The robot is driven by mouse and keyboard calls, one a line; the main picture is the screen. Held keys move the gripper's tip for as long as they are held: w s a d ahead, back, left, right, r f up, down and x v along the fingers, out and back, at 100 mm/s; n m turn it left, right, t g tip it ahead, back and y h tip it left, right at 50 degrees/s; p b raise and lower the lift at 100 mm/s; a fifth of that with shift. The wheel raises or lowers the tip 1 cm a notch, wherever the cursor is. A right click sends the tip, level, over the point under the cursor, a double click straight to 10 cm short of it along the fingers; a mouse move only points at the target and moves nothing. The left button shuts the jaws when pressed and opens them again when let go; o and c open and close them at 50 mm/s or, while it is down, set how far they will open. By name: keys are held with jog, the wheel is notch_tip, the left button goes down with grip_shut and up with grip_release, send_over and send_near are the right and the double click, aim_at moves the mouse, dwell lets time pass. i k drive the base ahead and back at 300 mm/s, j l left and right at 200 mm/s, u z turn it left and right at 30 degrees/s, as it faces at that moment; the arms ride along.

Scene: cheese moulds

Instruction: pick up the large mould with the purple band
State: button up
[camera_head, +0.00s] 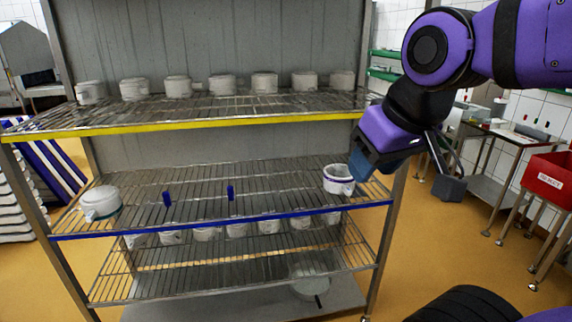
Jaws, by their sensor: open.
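A white mould with a purple band (338,179) stands upright at the right end of the middle shelf (262,218), the one with the blue front edge. My gripper (362,176) is open at the right side of this mould, close to it in the picture. Its fingers are partly hidden, and I cannot tell whether they touch the mould. A larger white mould (101,203) stands at the left end of the same shelf; no purple band shows on it.
Several white moulds (221,84) line the upper shelf with the yellow edge (190,125). More stand on the shelf below. Two blue upright markers (230,192) stand mid-shelf. A rack post (388,230) is close below my gripper. A red crate (549,180) stands at right.

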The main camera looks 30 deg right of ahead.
aim_at(341, 182)
jog(key=i, duration=0.35)
jog(key=i+z, duration=0.1)
jog(key=z, duration=0.25)
jog(key=i+j+z, duration=0.1)
jog(key=z, duration=0.25)
jog(key=i+j+z, duration=0.1)
jog(key=z, duration=0.85)
